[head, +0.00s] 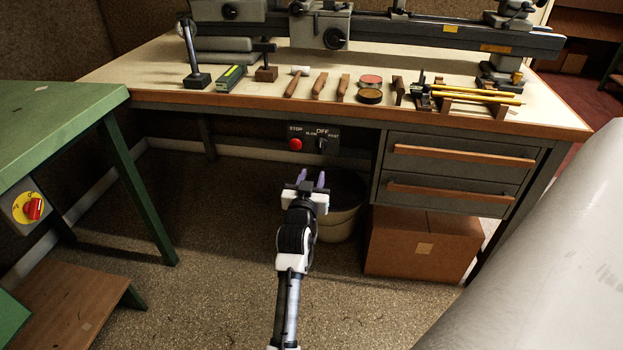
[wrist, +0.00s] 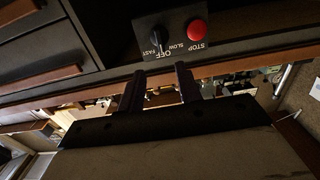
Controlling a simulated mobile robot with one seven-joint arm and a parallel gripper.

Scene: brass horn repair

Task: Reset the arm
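My arm reaches forward in the head view, with my gripper (head: 312,180) at its end, in front of the workbench and below its top edge. The two fingers stand apart with nothing between them. In the wrist view, which looks upside down, my gripper (wrist: 159,84) also shows its two dark fingers apart and empty. The control panel (head: 314,138) under the bench edge lies just beyond the fingers. It carries a red STOP button (head: 295,144) and a dark rotary knob (head: 322,145), with labels OFF, SLOW and FAST. I see no contact between fingers and panel.
The workbench (head: 230,98) holds a lathe-like machine (head: 430,33) and several hand tools. Drawers (head: 455,170) and a cardboard box (head: 420,245) stand at the right. A bin (head: 340,215) is behind my gripper. A green table (head: 50,120) is at the left. Floor between is clear.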

